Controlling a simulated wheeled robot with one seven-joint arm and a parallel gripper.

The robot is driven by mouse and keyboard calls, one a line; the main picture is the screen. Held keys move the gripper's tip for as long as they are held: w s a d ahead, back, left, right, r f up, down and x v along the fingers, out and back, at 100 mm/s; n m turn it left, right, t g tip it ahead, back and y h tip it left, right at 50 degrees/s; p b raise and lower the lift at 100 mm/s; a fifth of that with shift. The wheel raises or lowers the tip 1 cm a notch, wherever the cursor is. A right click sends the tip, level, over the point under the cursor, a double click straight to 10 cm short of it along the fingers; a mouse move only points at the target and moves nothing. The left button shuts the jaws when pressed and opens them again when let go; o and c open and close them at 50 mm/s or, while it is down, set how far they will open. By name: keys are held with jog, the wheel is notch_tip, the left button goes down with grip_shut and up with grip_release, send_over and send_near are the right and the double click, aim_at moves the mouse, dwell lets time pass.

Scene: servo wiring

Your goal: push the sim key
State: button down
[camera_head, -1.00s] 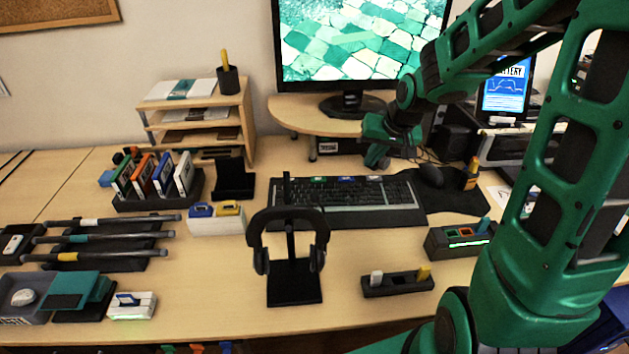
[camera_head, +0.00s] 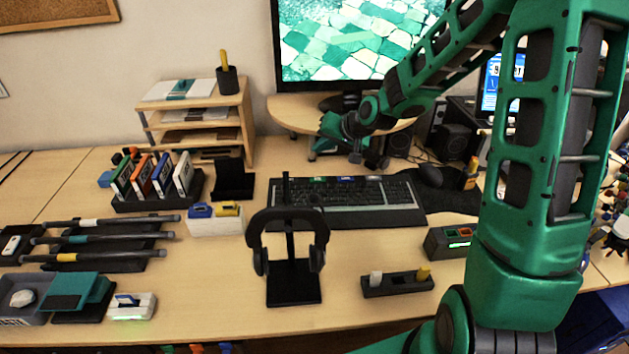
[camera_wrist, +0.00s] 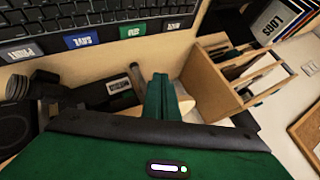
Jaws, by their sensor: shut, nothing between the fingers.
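The sim key is the green key (camera_wrist: 130,31), its label upside down in the wrist view. It sits in a row along the keyboard's back edge, beside the blue save key (camera_wrist: 81,40) and the print key (camera_wrist: 33,50). In the head view the green key (camera_head: 318,179) is left of the blue one (camera_head: 345,179). My gripper (camera_wrist: 160,82) is shut and empty, with its green fingers below the sim key in the wrist picture and apart from it. In the head view my arm's end hangs behind the keyboard (camera_head: 345,216); its fingertips are hard to make out.
The monitor (camera_head: 350,45) stands on a wooden riser (camera_head: 290,112) behind the keyboard. A wooden paper shelf (camera_head: 243,110) stands to the left. A headset on a stand (camera_head: 290,240) is in front of the keyboard. A mouse (camera_head: 430,175) lies to the right.

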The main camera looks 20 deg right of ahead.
aim_at(320, 181)
jog(key=shift+f, duration=4.2)
jog(key=shift+s+f, duration=0.15)
jog(key=shift+f, duration=0.2)
jog(key=shift+f, duration=0.35)
jog(key=shift+r, duration=0.75)
jog(key=shift+r, duration=2.5)
